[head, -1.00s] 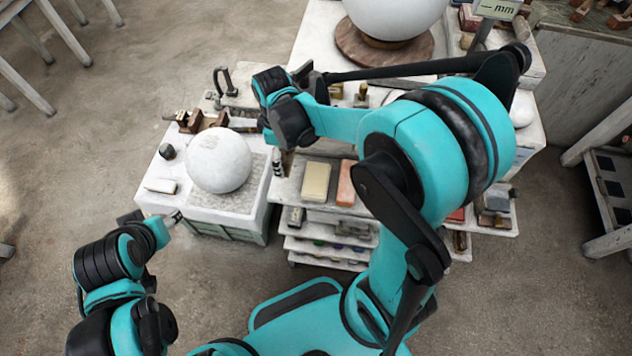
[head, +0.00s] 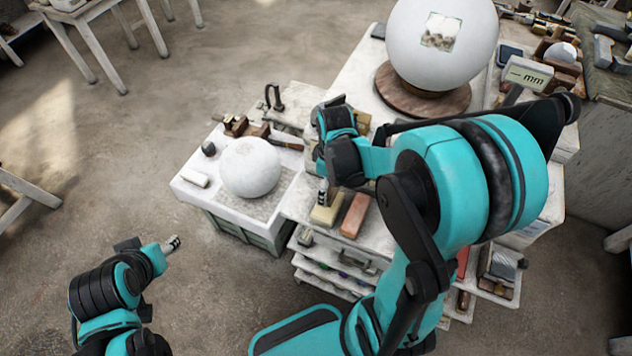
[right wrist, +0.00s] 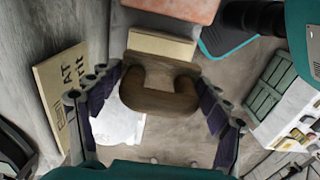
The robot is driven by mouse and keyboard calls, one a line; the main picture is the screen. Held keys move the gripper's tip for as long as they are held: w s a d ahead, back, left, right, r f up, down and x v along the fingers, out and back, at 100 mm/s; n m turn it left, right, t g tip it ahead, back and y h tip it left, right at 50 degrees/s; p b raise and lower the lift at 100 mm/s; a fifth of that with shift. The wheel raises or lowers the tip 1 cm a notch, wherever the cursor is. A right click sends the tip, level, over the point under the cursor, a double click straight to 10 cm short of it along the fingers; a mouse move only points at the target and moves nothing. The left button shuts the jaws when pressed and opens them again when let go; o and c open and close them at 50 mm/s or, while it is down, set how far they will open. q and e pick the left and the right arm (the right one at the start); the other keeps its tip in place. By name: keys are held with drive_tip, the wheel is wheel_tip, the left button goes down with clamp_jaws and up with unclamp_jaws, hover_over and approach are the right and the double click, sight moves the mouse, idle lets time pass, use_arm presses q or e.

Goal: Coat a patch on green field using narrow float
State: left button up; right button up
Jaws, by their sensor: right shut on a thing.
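A large white sphere (head: 418,55) stands on a round brown base at the back of the bench. It bears a thin green-edged square field (head: 440,32), white in its upper part and mottled grey-brown lower down. My right gripper (head: 322,192) points down near a cream block in the head view. In the right wrist view its fingers close on both sides of a brown curved handle (right wrist: 158,97), taken to be the narrow float's; the float's working face is hidden. My left gripper (head: 172,243) is over the floor at lower left, empty; its opening is too small to judge.
The cream block (head: 327,210) and an orange block (head: 355,215) lie side by side on the bench. A smaller white sphere (head: 250,167) sits on the left stand. A gauge marked mm (head: 528,74) stands at right.

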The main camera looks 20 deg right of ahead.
sight(329, 196)
drive_tip(key=shift+w+a+f+b, duration=0.1)
drive_tip(key=shift+f+b, duration=0.15)
drive_tip(key=shift+f, duration=0.1)
drive_tip(key=shift+w+a+f+b, duration=0.1)
drive_tip(key=shift+f+b, duration=0.15)
drive_tip(key=shift+f, duration=0.1)
drive_tip(key=shift+d+f+b, duration=0.1)
drive_tip(key=shift+f+b, duration=1.65)
drive_tip(key=shift+f, duration=0.55)
drive_tip(key=shift+s+f+b, duration=0.1)
drive_tip(key=shift+f+b, duration=0.4)
drive_tip(key=shift+b, duration=0.1)
drive_tip(key=shift+r+p, duration=2.8)
drive_tip(key=shift+r, duration=0.75)
drive_tip(key=shift+f, duration=0.1)
